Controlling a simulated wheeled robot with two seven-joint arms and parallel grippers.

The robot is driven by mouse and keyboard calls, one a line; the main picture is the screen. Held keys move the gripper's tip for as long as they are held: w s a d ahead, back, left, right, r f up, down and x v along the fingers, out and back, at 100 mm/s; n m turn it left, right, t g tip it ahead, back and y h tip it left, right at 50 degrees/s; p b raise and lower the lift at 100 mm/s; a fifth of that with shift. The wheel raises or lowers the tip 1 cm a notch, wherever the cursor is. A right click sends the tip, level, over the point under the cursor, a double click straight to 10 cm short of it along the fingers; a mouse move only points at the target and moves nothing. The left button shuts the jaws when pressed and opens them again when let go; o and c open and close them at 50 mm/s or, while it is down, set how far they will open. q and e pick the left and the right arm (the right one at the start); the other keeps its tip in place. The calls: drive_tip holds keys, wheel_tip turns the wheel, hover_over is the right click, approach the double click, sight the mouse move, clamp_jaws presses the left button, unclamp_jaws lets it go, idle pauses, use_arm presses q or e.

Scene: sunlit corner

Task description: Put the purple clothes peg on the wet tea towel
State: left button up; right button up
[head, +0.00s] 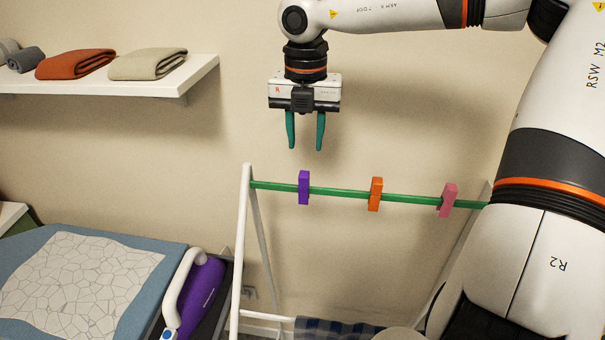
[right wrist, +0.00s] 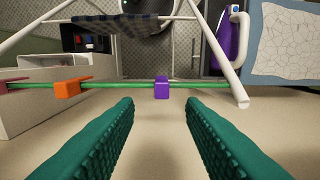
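The purple clothes peg (head: 304,188) is clipped upright on the green rail (head: 340,192) of a white drying rack, near its left end. In the right wrist view the peg (right wrist: 161,87) lies ahead, centred between my fingers. My right gripper (head: 305,147) points down, open and empty, above the peg and apart from it; its green fingers also show in the right wrist view (right wrist: 159,103). A dark blue checked cloth (head: 335,329), apparently the tea towel, hangs low on the rack, mostly cut off. It also shows in the right wrist view (right wrist: 112,32). My left gripper is not in view.
An orange peg (head: 375,194) and a pink peg (head: 448,200) sit farther right on the rail. An ironing board (head: 165,290) with a purple iron (head: 203,290) stands at left. A shelf (head: 200,75) with folded towels is on the wall, upper left.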

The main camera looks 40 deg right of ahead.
sight(304, 174)
drive_tip(key=f+b, duration=0.1)
drive_tip(key=f, duration=0.1)
drive_tip(key=f+b, duration=0.1)
drive_tip(key=f, duration=0.2)
drive_tip(key=shift+w+f, duration=0.2)
drive_tip(key=shift+f, duration=0.15)
wheel_tip(304, 174, down, 2)
drive_tip(key=b, duration=0.3)
drive_tip(key=shift+f+b, duration=0.25)
drive_tip(key=shift+b, duration=0.1)
drive_tip(key=shift+c, duration=0.5)
drive_tip(key=c, duration=0.6)
drive_tip(key=shift+o, duration=0.2)
wheel_tip(304, 174, up, 7)
drive_tip(key=p, duration=0.4)
drive_tip(key=shift+r, duration=0.15)
